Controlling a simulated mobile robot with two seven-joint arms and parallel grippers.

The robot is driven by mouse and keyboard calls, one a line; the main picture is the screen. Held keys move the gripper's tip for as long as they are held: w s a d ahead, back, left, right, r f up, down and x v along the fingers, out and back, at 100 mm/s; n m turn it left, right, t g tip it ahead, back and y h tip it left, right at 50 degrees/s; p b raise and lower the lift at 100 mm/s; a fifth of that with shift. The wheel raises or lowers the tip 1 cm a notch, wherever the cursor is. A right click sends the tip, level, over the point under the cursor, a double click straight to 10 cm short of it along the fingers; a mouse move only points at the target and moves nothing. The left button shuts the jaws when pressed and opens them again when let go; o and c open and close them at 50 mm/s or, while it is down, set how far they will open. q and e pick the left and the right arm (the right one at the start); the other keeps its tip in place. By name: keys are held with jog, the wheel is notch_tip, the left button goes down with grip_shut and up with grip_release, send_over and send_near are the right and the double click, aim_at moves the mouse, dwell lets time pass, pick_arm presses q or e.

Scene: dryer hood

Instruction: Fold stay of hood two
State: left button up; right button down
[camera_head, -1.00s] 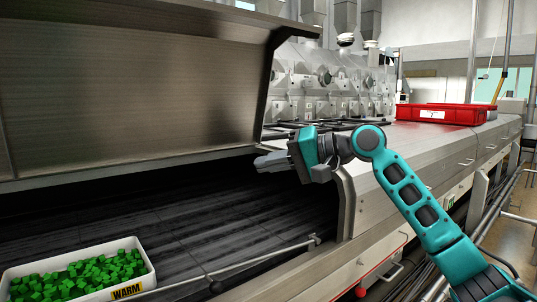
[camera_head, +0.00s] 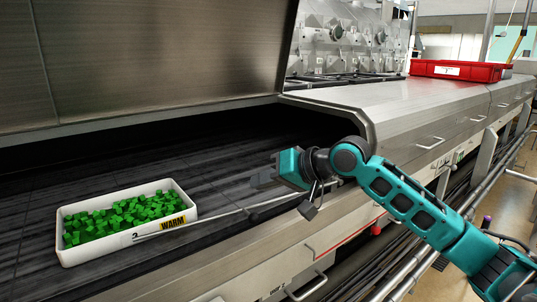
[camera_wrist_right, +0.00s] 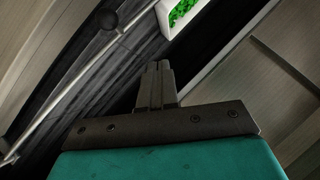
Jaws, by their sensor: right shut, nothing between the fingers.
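The steel hood (camera_head: 150,60) stands raised over the dark dryer bed (camera_head: 120,180). A thin metal stay rod (camera_head: 215,216) with a dark round knob (camera_head: 253,217) lies low and slanting along the bed's front edge. Its left end reaches the tray. The rod (camera_wrist_right: 75,85) and knob (camera_wrist_right: 108,19) also show in the right wrist view. My right gripper (camera_head: 258,181) is shut and empty, above the bed and just behind the rod's right part. Its closed fingers show in the wrist view (camera_wrist_right: 155,68), apart from the rod. My left gripper is out of view.
A white tray of green cubes (camera_head: 70,254), labelled WARM, sits on the bed at the left. A closed steel cover (camera_head: 390,110) adjoins on the right. A red crate (camera_head: 455,71) stands on top farther back. Rails and handles run along the front.

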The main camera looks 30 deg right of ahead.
jog(key=f, duration=0.3)
jog(key=a+f, duration=0.1)
jog(key=f, duration=0.2)
jog(key=shift+a+f, duration=0.15)
jog(key=shift+a, duration=0.05)
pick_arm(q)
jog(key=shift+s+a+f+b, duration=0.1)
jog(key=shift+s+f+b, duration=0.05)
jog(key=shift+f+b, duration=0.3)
pick_arm(e)
jog(key=shift+s+a+f, duration=0.1)
jog(key=shift+f, duration=0.9)
jog(key=shift+f, duration=0.1)
jog(key=shift+r+p, duration=0.3)
jog(key=shift+p, duration=0.2)
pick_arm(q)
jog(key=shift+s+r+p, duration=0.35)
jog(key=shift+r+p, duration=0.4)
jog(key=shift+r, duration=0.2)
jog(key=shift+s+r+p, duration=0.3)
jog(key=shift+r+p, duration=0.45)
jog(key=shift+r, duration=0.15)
pick_arm(e)
jog(key=s+r, duration=0.8)
jog(key=r, duration=0.1)
jog(key=shift+s+a+r, duration=0.25)
jog(key=shift+s+r, duration=0.15)
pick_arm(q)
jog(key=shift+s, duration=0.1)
